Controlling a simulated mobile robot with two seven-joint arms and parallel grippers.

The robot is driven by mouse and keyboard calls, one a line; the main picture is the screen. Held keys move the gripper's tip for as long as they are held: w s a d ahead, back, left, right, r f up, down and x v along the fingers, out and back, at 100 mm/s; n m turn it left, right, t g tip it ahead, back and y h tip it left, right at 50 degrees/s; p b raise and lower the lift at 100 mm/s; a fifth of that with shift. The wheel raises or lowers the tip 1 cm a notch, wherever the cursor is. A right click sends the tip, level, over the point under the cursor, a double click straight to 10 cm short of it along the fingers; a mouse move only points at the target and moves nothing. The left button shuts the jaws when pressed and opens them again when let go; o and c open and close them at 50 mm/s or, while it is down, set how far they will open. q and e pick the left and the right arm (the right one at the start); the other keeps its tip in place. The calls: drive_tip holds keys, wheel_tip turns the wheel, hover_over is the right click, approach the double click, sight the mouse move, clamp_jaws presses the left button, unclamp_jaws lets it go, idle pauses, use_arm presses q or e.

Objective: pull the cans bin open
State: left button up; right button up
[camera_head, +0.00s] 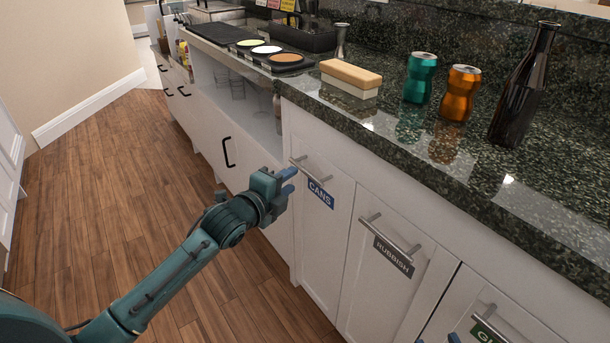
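The cans bin (318,235) is a white cabinet front with a blue CANS label (320,193) and a grey bar handle (309,171) near its top. It sits closed, in line with the fronts beside it. My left gripper (291,181) is just left of the handle, with its blue fingertips pointing toward it. The fingers are apart with nothing seen between them, and they do not appear to be around the bar. Only the blue tips of my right gripper (437,340) show at the bottom edge; they are apart.
The rubbish bin front (390,275) and a green-labelled front (490,325) are to the right. On the dark counter stand a teal can (420,78), an orange can (460,93), a dark bottle (525,87) and a sponge-like block (351,77). The wooden floor (110,190) is clear.

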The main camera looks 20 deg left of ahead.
sight(303, 172)
use_arm(q)
drive_tip(key=b+x, duration=0.1)
drive_tip(key=x, duration=0.5)
drive_tip(key=shift+w+f, duration=0.1)
drive_tip(key=shift+w+d+b, duration=0.15)
drive_tip(key=shift+w+b, duration=0.2)
drive_tip(key=shift+w, duration=0.25)
use_arm(e)
drive_tip(key=shift+w+a+n+t+y, duration=0.2)
drive_tip(key=shift+a+n+t+y, duration=0.25)
drive_tip(key=shift+t, duration=0.35)
use_arm(q)
drive_tip(key=shift+c, duration=0.3)
use_arm(e)
drive_tip(key=shift+d, duration=0.1)
use_arm(q)
clamp_jaws()
